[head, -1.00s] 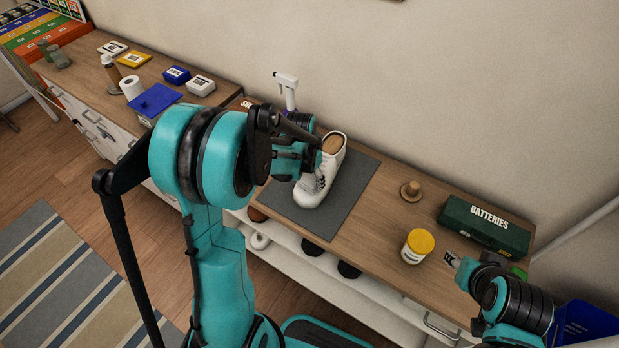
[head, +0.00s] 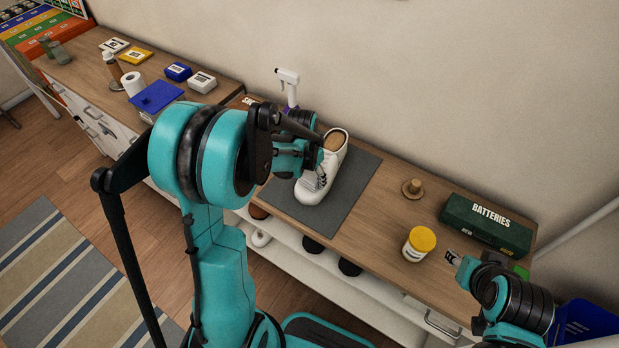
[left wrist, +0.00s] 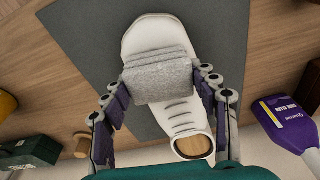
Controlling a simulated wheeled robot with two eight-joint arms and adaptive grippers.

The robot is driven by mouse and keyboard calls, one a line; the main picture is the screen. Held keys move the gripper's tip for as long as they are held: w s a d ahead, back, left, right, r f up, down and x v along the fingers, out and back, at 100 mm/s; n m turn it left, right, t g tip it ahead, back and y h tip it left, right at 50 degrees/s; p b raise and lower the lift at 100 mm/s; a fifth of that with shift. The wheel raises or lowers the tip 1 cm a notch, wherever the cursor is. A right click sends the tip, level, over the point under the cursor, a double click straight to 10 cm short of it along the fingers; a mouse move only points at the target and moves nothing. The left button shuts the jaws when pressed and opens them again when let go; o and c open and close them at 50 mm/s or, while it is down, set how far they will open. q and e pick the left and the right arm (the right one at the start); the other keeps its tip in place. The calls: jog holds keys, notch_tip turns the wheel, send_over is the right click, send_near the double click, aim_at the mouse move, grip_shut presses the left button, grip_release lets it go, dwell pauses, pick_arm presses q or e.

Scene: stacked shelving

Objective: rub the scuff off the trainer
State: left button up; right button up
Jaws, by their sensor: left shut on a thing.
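The white trainer (head: 312,188) lies on a dark grey mat (head: 345,195) on the wooden top. In the left wrist view, the trainer (left wrist: 180,117) has its toe at the top and its tan insole near the bottom. My left gripper (head: 310,158) is over the trainer, partly hidden by my own arm. In the left wrist view its fingers (left wrist: 160,80) are shut on a grey fuzzy pad (left wrist: 160,75), which lies across the toe area. No scuff shows; the pad covers part of the upper. My right gripper (head: 454,258) is at the lower right; its finger gap is unclear.
A yellow-lidded jar (head: 418,244), a wooden knobbed piece (head: 412,189) and a green batteries box (head: 485,224) stand right of the mat. A white-and-purple spray bottle (head: 288,85) stands behind my left gripper; its purple body (left wrist: 285,122) shows in the wrist view.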

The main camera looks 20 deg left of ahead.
pick_arm(q)
jog(key=shift+w, duration=1.05)
jog(key=shift+c, duration=0.5)
jog(key=shift+s, duration=0.6)
jog(key=shift+s+r, duration=0.1)
jog(key=shift+s, duration=1.1)
jog(key=shift+w+f+b, duration=0.2)
jog(key=shift+w+b, duration=0.25)
jog(key=shift+w, duration=0.5)
jog(key=shift+w+r, duration=0.1)
jog(key=shift+w, duration=0.75)
jog(key=shift+s, duration=1.8)
jog(key=shift+w+b, duration=0.3)
jog(key=shift+w, duration=1.5)
